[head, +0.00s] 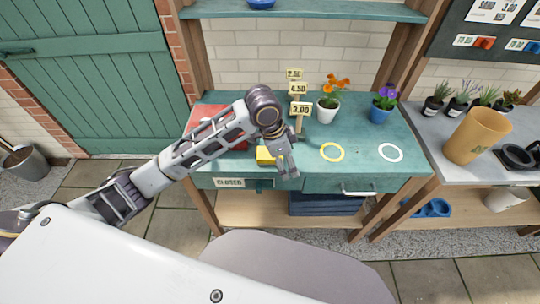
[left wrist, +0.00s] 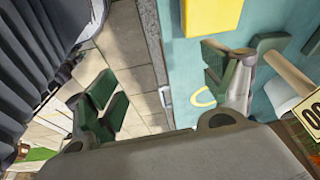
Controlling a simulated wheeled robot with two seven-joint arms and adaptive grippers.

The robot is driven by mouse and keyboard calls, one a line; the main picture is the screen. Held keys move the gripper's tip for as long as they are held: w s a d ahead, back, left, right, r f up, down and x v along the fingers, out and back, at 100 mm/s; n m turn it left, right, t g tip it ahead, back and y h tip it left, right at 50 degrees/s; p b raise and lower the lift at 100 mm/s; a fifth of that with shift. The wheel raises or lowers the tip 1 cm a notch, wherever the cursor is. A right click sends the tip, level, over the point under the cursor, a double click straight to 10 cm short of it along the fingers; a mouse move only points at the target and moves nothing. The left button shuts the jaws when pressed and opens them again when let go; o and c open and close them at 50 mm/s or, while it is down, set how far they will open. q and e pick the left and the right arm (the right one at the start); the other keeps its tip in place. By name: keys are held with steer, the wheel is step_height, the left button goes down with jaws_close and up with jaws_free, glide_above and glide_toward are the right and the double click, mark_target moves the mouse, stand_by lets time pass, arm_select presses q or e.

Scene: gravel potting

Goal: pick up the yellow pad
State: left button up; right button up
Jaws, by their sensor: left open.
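The yellow pad (head: 264,157) lies on the teal bench top near its front edge, partly hidden behind my left gripper (head: 288,172). In the left wrist view the pad (left wrist: 212,16) shows at the top edge, cut off by the frame. My left gripper also shows there (left wrist: 160,80), with its green-padded fingers wide apart and nothing between them. The pad lies beyond the right finger, not between the fingers. In the head view the gripper is just right of the pad, near the bench's front edge. My right gripper is in neither view.
Price signs (head: 301,109) stand on the bench behind my arm. A white pot (head: 327,114) and a blue pot (head: 379,114) hold flowers. A yellow ring (head: 332,145) and a white ring (head: 390,145) lie at right. A red object (head: 207,112) is at left.

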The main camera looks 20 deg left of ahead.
arm_select(q)
steer(key=w+a+r+m+y, duration=0.1)
steer(key=w+a+r, duration=0.3)
steer(key=a+r, duration=0.1)
step_height(320, 180, up, 4)
steer(key=g, duration=0.1)
glide_above(264, 158)
steer(key=w, duration=0.2)
steer(key=shift+w+y, duration=0.2)
steer(key=shift+y, duration=0.2)
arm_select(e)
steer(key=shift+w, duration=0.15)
arm_select(q)
steer(key=f, duration=0.7)
steer(key=shift+w+d+f, duration=0.15)
steer(key=shift+d+f, duration=0.25)
steer(key=shift+f, duration=0.35)
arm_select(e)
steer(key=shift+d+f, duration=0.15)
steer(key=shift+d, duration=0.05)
